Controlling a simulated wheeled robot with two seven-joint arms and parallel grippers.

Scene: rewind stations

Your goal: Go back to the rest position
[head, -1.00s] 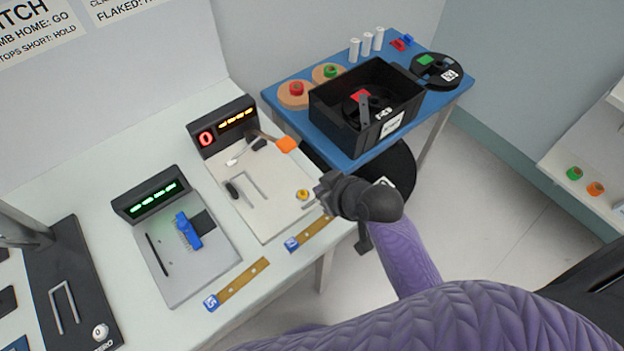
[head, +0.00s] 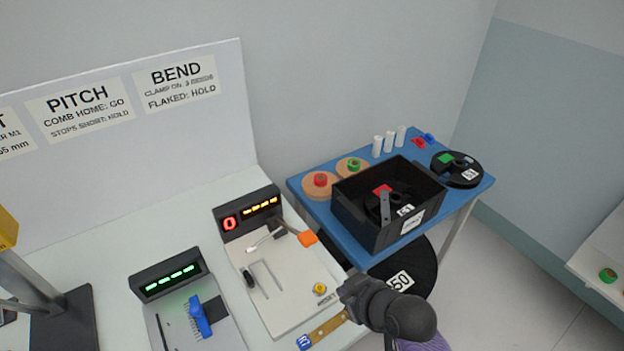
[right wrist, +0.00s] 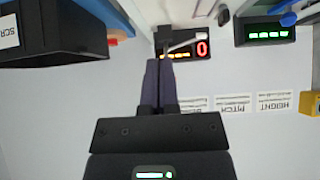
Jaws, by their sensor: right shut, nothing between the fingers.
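My right gripper (head: 352,290) is at the lower middle of the head view, beside the front right corner of the white station (head: 285,295) with the red "0" display. It is shut and empty, apart from the station as far as I can tell. In the right wrist view its dark fingers (right wrist: 158,85) lie together, with nothing between them. The right wrist view is upside down, with the red "0" display (right wrist: 203,48) near the fingertips. My left gripper is not in view.
A grey station (head: 195,325) with a blue clamp stands left of the white one. A blue table (head: 340,225) holds a black bin (head: 375,225), coloured spools and white cylinders. A large black reel (head: 420,262) is below it. Open floor lies at the right.

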